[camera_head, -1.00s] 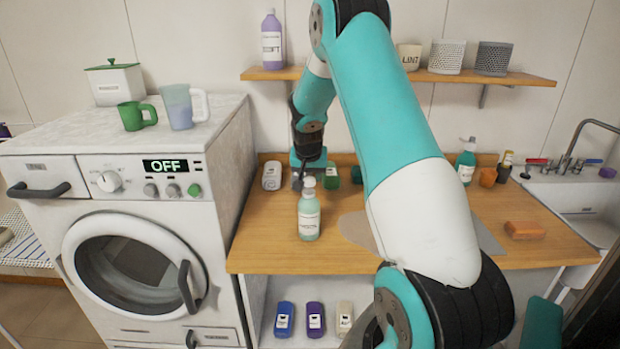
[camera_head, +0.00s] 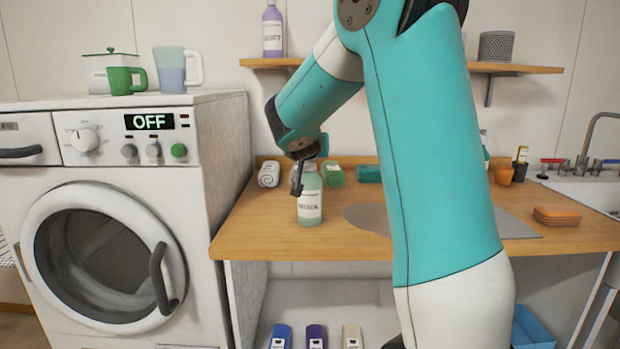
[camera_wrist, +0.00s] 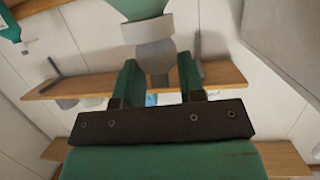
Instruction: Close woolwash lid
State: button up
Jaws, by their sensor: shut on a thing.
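The woolwash bottle (camera_head: 309,204) is pale teal with a white label. It stands upright on the wooden counter in the head view. My gripper (camera_head: 297,182) points down at the bottle's upper left, in front of its top, which it hides. In the wrist view my gripper's two green fingers (camera_wrist: 158,88) stand apart, with a grey rounded part (camera_wrist: 155,55) and a pale collar between and beyond them. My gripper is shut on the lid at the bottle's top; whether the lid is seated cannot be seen.
A rolled white item (camera_head: 268,174) and green items (camera_head: 333,174) lie behind the bottle. The washing machine (camera_head: 100,190) stands left of the counter. An orange soap bar (camera_head: 556,215) lies at the right, near the sink. A wall shelf (camera_head: 520,69) is above.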

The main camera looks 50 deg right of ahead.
jog(key=t+h+b, duration=0.1)
jog(key=b, duration=0.3)
jog(key=f+h+b, duration=0.1)
jog(key=b, duration=0.3)
jog(key=a+f+t+h+b, duration=0.1)
jog(key=b, duration=0.3)
jog(key=shift+s+a+f+t, duration=0.1)
jog(key=shift+s+f+t, duration=0.05)
jog(key=shift+s+t, duration=0.2)
jog(key=h+b, duration=0.1)
jog(key=b, duration=0.3)
jog(key=shift+s+a+t+h, duration=0.1)
jog(key=shift+t+h, duration=0.2)
jog(key=shift+t, duration=0.05)
jog(key=shift+r+b, duration=0.25)
jog(key=shift+b, duration=0.25)
jog(key=o, duration=0.9)
jog(key=shift+r, duration=0.15)
jog(key=shift+o, duration=0.2)
jog(key=b+v, duration=0.3)
jog(key=v, duration=1.4)
jog(key=shift+f+b, duration=0.25)
jog(key=shift+b, duration=0.05)
jog(key=shift+a, duration=0.15)
